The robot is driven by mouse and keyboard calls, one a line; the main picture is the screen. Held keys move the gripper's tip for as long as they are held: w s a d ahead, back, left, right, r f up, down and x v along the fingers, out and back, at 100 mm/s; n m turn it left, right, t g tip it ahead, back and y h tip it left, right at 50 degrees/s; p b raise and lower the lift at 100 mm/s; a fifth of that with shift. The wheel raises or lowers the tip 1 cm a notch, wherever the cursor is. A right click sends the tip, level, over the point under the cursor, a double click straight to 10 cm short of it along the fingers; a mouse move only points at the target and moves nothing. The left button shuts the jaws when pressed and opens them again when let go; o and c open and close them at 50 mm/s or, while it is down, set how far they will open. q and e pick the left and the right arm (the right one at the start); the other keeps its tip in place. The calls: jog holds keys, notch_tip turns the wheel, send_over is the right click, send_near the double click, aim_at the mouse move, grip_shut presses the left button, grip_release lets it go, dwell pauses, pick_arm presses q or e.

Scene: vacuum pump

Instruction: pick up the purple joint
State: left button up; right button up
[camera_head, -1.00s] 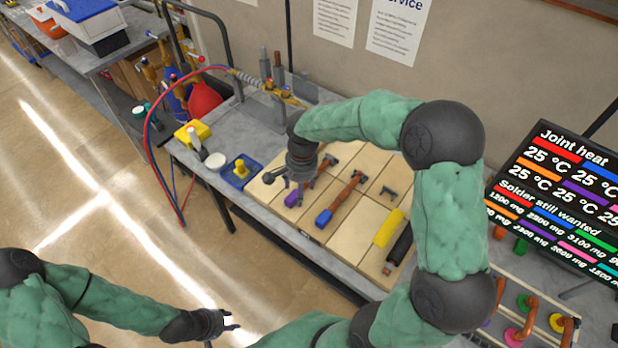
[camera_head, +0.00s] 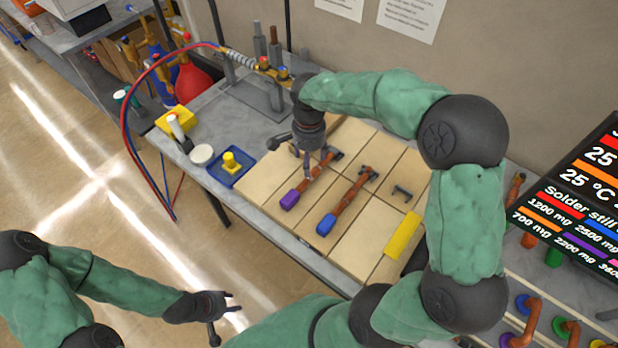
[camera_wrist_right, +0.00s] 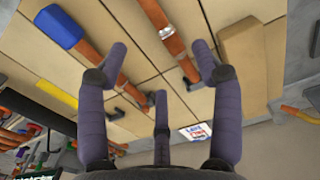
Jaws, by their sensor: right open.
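The purple joint is a copper pipe with a purple end (camera_head: 289,200), lying on the pale wooden board. My right gripper (camera_head: 310,165) is over its pipe, pointing down, and hides part of it. In the right wrist view, the open, empty fingers (camera_wrist_right: 160,85) spread around a copper pipe (camera_wrist_right: 160,28) that looks like this joint; its purple end is out of that view. The pipe appears beyond the fingertips; contact cannot be told. My left gripper (camera_head: 232,301) is open and empty over the floor, away from the table.
A blue-ended joint (camera_head: 327,223) lies right of the purple one, also seen in the wrist view (camera_wrist_right: 58,27). A yellow block (camera_head: 402,236) lies further right. A blue tray (camera_head: 240,178) with a yellow part stands left. A pump stand (camera_head: 275,90) is behind.

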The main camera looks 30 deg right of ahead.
aim_at(311, 177)
notch_tip(311, 177, down, 4)
jog(key=shift+s+r, duration=0.1)
jog(key=shift+s, duration=0.05)
jog(key=shift+d+f+b, duration=0.2)
jog(key=shift+f+b, duration=0.2)
jog(key=shift+f, duration=1.25)
jog(key=shift+d+f+b, duration=0.15)
jog(key=shift+f+b, duration=0.25)
jog(key=shift+f, duration=1.2)
jog(key=shift+w, duration=0.2)
grip_shut()
